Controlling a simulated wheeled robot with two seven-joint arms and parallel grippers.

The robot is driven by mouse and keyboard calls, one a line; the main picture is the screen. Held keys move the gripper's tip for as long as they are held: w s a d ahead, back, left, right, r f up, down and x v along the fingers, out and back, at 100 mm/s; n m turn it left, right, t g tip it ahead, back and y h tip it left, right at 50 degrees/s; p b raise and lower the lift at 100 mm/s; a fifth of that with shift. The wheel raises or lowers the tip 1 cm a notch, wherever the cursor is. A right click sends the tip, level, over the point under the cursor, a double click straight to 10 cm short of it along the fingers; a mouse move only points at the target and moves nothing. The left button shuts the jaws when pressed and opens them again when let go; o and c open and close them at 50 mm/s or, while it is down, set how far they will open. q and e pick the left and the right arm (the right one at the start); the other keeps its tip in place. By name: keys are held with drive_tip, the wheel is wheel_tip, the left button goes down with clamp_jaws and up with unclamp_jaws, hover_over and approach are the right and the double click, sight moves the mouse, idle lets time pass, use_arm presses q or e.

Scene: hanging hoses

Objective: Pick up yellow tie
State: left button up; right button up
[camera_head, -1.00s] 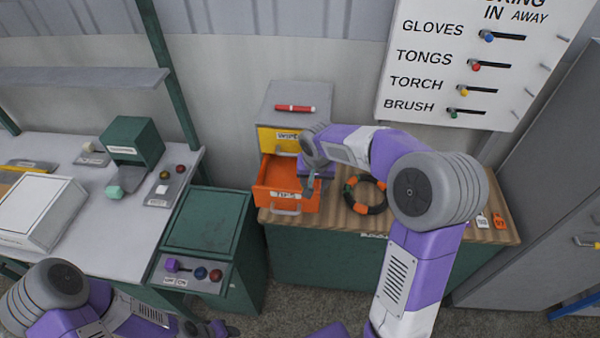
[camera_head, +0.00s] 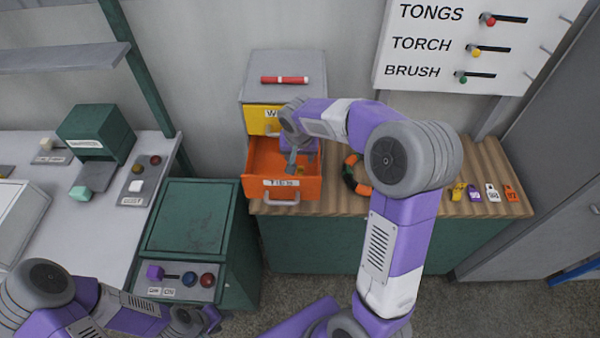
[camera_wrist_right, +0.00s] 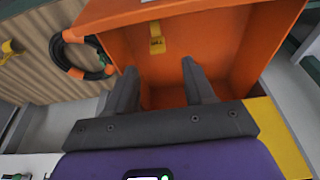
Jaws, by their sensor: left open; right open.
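The yellow tie (camera_wrist_right: 156,38) lies inside the open orange drawer (camera_wrist_right: 195,18), a small strip with dark marks on it. In the head view it is a small yellow spot (camera_head: 300,169), partly hidden by my right gripper. My right gripper (camera_head: 291,166) is over the drawer, pointing down into it. In the right wrist view its two fingers (camera_wrist_right: 157,75) are apart and empty, and the tie shows beyond them, roughly in line with the gap. I cannot tell the exact height between them. My left gripper (camera_head: 208,322) is open, low at the left by the green cabinet.
The orange drawer's front (camera_head: 283,188) and walls surround my right gripper. A closed yellow drawer (camera_head: 262,120) is above it. A black and orange hose ring (camera_head: 352,176) lies on the wooden counter (camera_head: 430,203); several coloured tags (camera_head: 474,193) lie further right.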

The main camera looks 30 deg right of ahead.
sight(300, 166)
drive_tip(key=x, duration=0.5)
drive_tip(key=shift+s+a, duration=0.1)
drive_tip(key=shift+s, duration=0.3)
drive_tip(key=shift+w+f, duration=0.15)
drive_tip(key=shift+f, duration=0.35)
clamp_jaws()
drive_tip(key=shift+r, duration=0.1)
wheel_tip(300, 166, up, 18)
drive_tip(key=p, duration=0.1)
drive_tip(key=shift+p, duration=0.3)
drive_tip(key=c, duration=0.6)
unclamp_jaws()
drive_tip(key=shift+c, duration=0.2)
clamp_jaws()
